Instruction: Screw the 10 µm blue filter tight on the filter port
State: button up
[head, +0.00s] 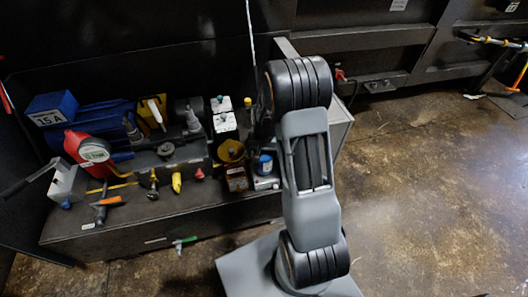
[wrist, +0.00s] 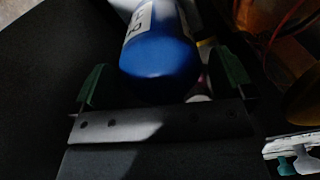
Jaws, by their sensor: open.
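The blue filter (wrist: 160,62) is a rounded blue cylinder with a white label band, its near end toward the camera in the wrist view. My gripper (wrist: 165,82) is open, with one green fingertip on each side of the filter. I cannot tell whether either finger touches it. In the head view, a small blue round thing with a white label (head: 265,162) beside my arm looks like this filter; my gripper there is mostly hidden behind my arm. I cannot make out the filter port or whether the filter sits on it.
A yellow funnel (head: 231,151) and white boxes with coloured knobs (head: 223,116) stand left of my arm.

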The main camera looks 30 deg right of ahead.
jog(key=n, duration=0.7)
jog(key=c, duration=0.9)
jog(key=m, duration=0.4)
jog(key=shift+m, duration=0.4)
jog(key=m, duration=0.5)
dwell(0.4)
